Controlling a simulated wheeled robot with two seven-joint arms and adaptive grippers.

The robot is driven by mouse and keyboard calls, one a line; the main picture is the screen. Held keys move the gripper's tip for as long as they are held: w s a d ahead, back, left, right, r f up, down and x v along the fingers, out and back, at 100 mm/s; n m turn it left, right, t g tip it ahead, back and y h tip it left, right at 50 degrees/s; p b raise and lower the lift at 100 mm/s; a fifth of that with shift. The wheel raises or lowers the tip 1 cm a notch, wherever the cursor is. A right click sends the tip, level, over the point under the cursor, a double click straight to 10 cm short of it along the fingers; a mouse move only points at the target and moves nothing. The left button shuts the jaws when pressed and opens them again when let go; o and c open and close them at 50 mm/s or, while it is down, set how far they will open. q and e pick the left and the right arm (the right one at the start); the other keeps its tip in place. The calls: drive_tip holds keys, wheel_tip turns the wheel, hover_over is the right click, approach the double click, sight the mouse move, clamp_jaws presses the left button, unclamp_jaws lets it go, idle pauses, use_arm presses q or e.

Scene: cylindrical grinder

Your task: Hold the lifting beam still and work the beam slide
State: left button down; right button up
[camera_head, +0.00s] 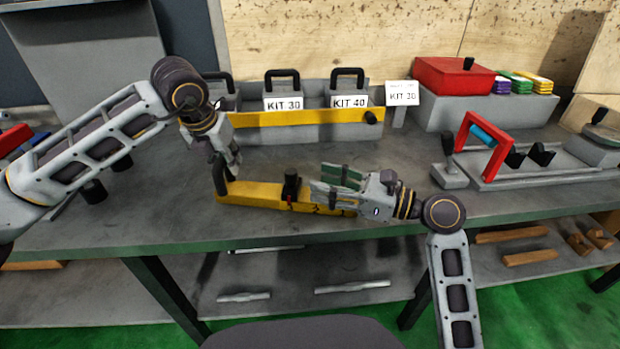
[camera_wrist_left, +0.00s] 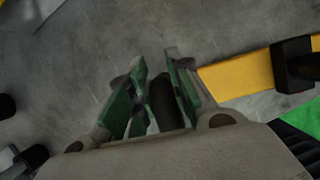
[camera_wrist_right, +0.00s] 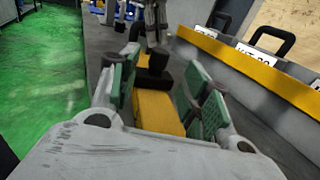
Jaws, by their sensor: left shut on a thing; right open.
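The yellow lifting beam (camera_head: 262,194) lies on the grey bench near its front edge. It has a dark upright handle (camera_head: 219,176) at its left end and a black slide (camera_head: 291,186) with a knob and a red mark near its middle. My left gripper (camera_head: 228,168) is shut on the dark handle (camera_wrist_left: 163,98), seen between its green pads in the left wrist view. My right gripper (camera_head: 338,180) is open over the beam's right part. In the right wrist view the beam (camera_wrist_right: 157,110) and slide (camera_wrist_right: 153,72) show between its open fingers (camera_wrist_right: 160,90).
Behind the beam stands a grey rack with a yellow front bar (camera_head: 310,117), black handles and kit labels. A red box (camera_head: 452,77) sits at the back right. A fixture with a red frame (camera_head: 483,145) stands right. The green bench edge (camera_head: 270,241) is close in front.

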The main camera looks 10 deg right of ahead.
drive_tip(key=shift+v, duration=1.5)
use_arm(q)
drive_tip(key=c, duration=1.2)
unclamp_jaws()
drive_tip(key=shift+r, duration=0.1)
drive_tip(key=shift+v, duration=5.9)
drive_tip(key=shift+s, duration=0.1)
use_arm(e)
drive_tip(key=shift+r, duration=0.15)
use_arm(q)
wheel_tip(320, 180, up, 9)
drive_tip(key=p, duration=0.9)
use_arm(e)
wheel_tip(320, 180, up, 9)
use_arm(q)
drive_tip(key=shift+r+p, duration=0.5)
drive_tip(key=shift+p, duration=0.05)
use_arm(e)
drive_tip(key=shift+r, duration=0.4)
